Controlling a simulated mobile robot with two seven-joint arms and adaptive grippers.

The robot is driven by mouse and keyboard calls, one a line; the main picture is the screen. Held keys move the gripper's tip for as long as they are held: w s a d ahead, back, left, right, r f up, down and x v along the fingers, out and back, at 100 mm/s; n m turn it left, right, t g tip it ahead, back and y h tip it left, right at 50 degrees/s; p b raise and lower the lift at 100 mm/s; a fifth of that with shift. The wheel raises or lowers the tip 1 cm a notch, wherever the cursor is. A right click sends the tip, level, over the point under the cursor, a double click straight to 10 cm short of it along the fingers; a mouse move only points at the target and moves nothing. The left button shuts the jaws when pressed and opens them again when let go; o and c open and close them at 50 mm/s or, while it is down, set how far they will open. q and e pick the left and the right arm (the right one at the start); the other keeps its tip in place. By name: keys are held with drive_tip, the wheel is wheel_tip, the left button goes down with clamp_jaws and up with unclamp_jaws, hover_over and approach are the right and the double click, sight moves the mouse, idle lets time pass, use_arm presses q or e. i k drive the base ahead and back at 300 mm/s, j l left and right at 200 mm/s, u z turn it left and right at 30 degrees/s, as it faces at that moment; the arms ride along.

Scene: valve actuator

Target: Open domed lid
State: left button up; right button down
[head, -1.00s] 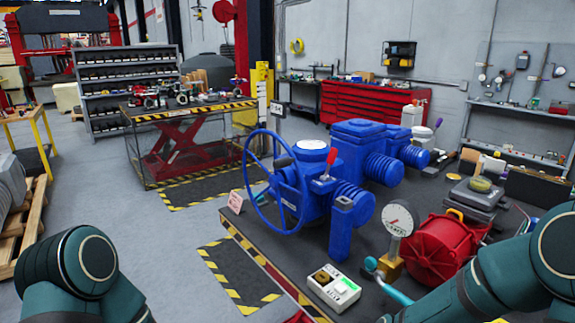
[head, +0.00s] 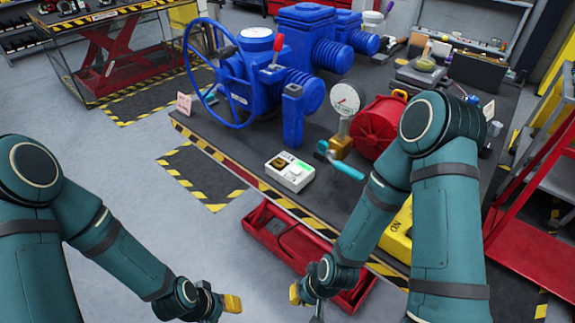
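A blue valve actuator (head: 257,75) with a large blue handwheel (head: 187,88) stands on the dark workbench (head: 235,145). A round cap with a pale top (head: 256,36) sits on the actuator's upper side and looks closed. I cannot tell for sure that this cap is the domed lid. A red-handled lever (head: 278,46) stands beside it. My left gripper (head: 232,304) and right gripper (head: 294,293) are low in the picture, in front of the bench and well apart from the actuator. Only their yellow fingertips show clearly, so their opening is unclear.
A pressure gauge (head: 345,100), a red drum (head: 378,126) and a white button box (head: 289,171) stand on the bench near my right arm. A red base (head: 290,238) lies below the bench's striped edge. Grey floor is free at the left.

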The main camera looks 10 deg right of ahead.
sight(411, 77)
drive_tip(key=k+l+z, duration=0.1)
drive_tip(key=z, duration=1.15)
drive_tip(key=l+z, duration=0.1)
drive_tip(key=l, duration=0.5)
drive_tip(key=i, duration=0.05)
